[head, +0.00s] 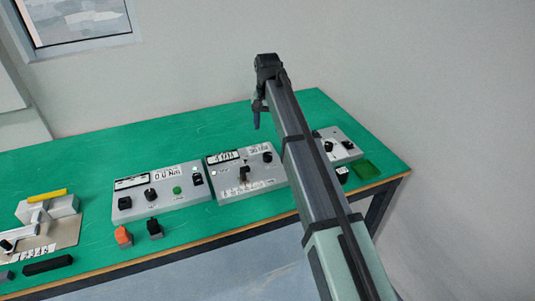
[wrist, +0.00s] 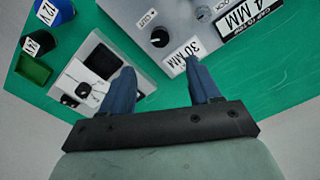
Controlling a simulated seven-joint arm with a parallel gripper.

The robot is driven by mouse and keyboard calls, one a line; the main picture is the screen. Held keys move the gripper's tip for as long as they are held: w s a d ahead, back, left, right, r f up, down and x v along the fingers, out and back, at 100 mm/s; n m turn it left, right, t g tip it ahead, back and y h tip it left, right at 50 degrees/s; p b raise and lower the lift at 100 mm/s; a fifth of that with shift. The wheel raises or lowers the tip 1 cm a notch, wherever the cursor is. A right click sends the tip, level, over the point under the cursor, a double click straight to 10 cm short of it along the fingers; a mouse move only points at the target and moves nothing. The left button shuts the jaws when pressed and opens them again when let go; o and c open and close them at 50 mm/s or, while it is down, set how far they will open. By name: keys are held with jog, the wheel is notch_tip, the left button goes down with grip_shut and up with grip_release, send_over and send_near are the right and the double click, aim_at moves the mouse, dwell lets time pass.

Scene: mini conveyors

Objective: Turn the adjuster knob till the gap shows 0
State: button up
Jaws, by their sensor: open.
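The middle grey control box (head: 228,188) bears a display (head: 223,157) and a black knob (head: 267,157) at its back right. In the wrist view this knob (wrist: 160,38) has a white mark and sits beside a "30 MM" label. The display there (wrist: 243,20) appears to read 4 MM. A second black control (head: 244,173) stands mid-box; I cannot tell which one is the adjuster. My gripper (head: 257,115) is above the table. In the wrist view my gripper (wrist: 160,67) is open and empty, its blue fingers apart, with the knob beyond their tips.
A second grey control box (head: 160,202) stands left, and another (head: 345,153) right, partly behind my arm. A green tray (head: 368,171) lies near the table's right edge. An orange piece (head: 123,236) and a black piece (head: 154,229) stand in front of the left box.

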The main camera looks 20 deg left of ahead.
aim_at(268, 155)
notch_tip(268, 155, down, 13)
jog(key=shift+f, duration=0.15)
dwell(0.4)
jog(key=shift+c, duration=0.3)
jog(key=c, duration=1)
jog(key=shift+n, duration=0.3)
jog(key=n, duration=0.4)
jog(key=shift+d, duration=0.1)
